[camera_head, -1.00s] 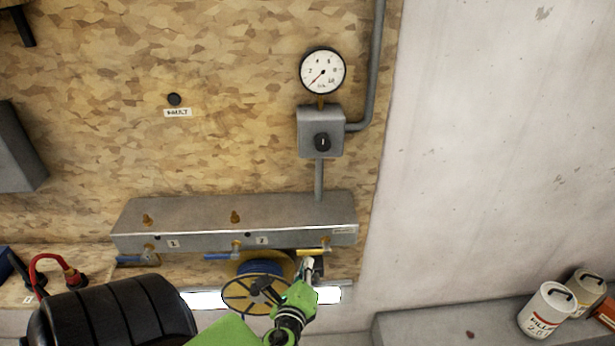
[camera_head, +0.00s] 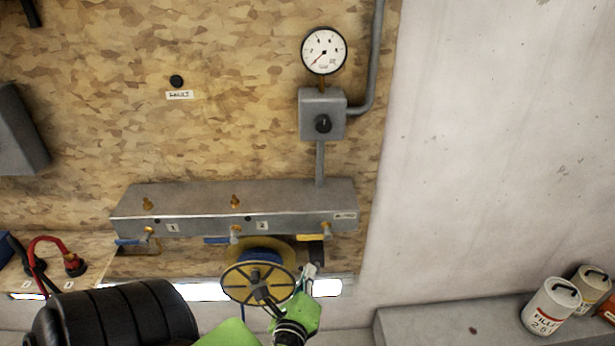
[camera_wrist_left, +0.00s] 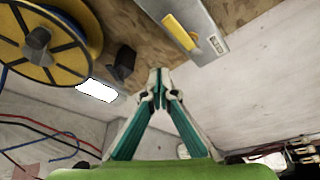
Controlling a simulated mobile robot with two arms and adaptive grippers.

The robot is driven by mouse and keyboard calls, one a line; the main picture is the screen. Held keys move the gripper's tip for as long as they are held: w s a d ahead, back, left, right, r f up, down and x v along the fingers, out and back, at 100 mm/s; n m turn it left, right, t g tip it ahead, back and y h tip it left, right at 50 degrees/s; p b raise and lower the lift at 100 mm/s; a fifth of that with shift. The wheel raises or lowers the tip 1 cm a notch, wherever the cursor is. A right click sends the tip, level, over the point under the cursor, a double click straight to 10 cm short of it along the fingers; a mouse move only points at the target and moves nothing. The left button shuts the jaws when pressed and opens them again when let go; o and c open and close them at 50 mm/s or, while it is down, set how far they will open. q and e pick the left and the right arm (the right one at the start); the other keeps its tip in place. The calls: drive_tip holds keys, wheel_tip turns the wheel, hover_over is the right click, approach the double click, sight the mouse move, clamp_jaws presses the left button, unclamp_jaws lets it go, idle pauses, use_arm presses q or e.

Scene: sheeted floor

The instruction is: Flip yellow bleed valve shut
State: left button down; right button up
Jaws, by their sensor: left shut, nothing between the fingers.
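The yellow bleed valve handle (camera_head: 311,238) sits at the right end of the grey manifold (camera_head: 290,208), lying sideways along its lower edge. It also shows in the left wrist view (camera_wrist_left: 181,33), along the manifold's edge. My left gripper (camera_head: 310,269) is just below the handle, apart from it. In the left wrist view its fingertips (camera_wrist_left: 158,78) meet, with nothing between them and a gap to the handle. My right gripper is not in view.
A yellow reel (camera_head: 237,285) hangs just left of my left gripper. Two blue-handled valves (camera_head: 217,240) (camera_head: 130,241) are further left on the manifold. A dark block (camera_wrist_left: 123,62) is close to the fingertips. Paint cans (camera_head: 551,305) stand on a ledge at right.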

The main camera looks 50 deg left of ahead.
use_arm(q)
drive_tip(key=shift+s+d+r, duration=0.3)
drive_tip(key=shift+s+d, duration=0.2)
drive_tip(key=shift+d, duration=0.1)
drive_tip(key=shift+s+d+r, duration=0.25)
drive_tip(key=shift+s+d, duration=0.25)
drive_tip(key=shift+d, duration=0.1)
drive_tip(key=shift+f, duration=0.1)
